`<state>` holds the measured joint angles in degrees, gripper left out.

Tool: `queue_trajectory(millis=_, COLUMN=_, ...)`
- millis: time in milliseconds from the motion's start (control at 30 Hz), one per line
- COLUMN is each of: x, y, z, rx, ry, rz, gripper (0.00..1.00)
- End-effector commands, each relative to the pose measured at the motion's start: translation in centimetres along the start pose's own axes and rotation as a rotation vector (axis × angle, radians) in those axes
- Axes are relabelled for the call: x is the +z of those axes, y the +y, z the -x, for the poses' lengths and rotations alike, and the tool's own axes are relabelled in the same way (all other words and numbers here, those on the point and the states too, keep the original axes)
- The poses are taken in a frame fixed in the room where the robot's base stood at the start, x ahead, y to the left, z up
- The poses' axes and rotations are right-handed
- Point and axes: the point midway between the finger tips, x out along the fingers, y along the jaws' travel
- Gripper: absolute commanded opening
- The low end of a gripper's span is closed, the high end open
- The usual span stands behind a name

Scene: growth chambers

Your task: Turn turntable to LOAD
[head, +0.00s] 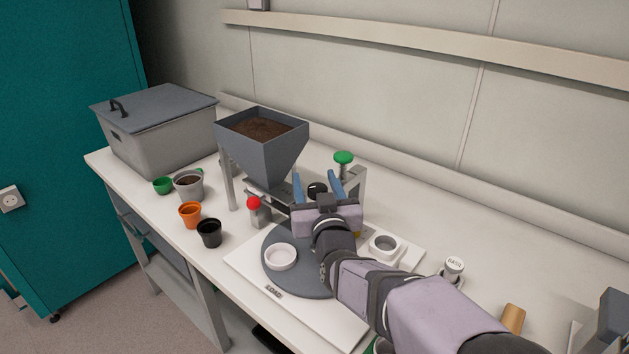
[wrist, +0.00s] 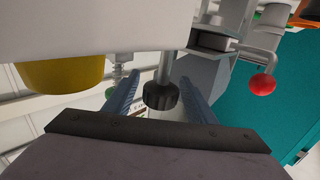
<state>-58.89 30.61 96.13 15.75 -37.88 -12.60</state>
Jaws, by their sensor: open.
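The turntable (head: 300,284) is a dark grey disc on a white base plate, partly hidden under my arm. A white round cup (head: 281,257) sits on its front left part, near the LOAD label (head: 273,291) on the plate. My gripper (head: 316,178) is above the back of the turntable, its blue fingers open and pointing toward the hopper stand. A black knob (head: 317,189) shows between the fingers. In the wrist view the knob (wrist: 160,97) on its grey stem is between the open fingers (wrist: 158,82), with gaps on both sides.
A soil-filled hopper (head: 262,150) stands behind the turntable, with a red ball handle (head: 253,203) and a green knob (head: 344,158) nearby. Pots, including an orange one (head: 190,214) and a black one (head: 209,233), stand left. A lidded grey bin (head: 158,140) is at the far left.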

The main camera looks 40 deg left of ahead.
Motion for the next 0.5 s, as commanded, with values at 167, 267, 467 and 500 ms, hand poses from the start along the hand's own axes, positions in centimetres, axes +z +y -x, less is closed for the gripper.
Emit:
queue_trajectory(millis=167, x=0.1, y=-0.1, z=2.1, rx=-0.001, ry=0.000, rz=-0.001, gripper=0.51)
queue_trajectory(millis=267, x=0.1, y=-0.1, z=3.4, rx=-0.001, ry=0.001, rz=0.000, gripper=0.51)
queue_trajectory(millis=467, x=0.0, y=-0.1, z=5.4, rx=-0.001, ry=0.001, rz=-0.001, gripper=0.51)
queue_trajectory(millis=500, x=0.0, y=-0.1, z=5.7, rx=-0.001, ry=0.001, rz=-0.001, gripper=0.51)
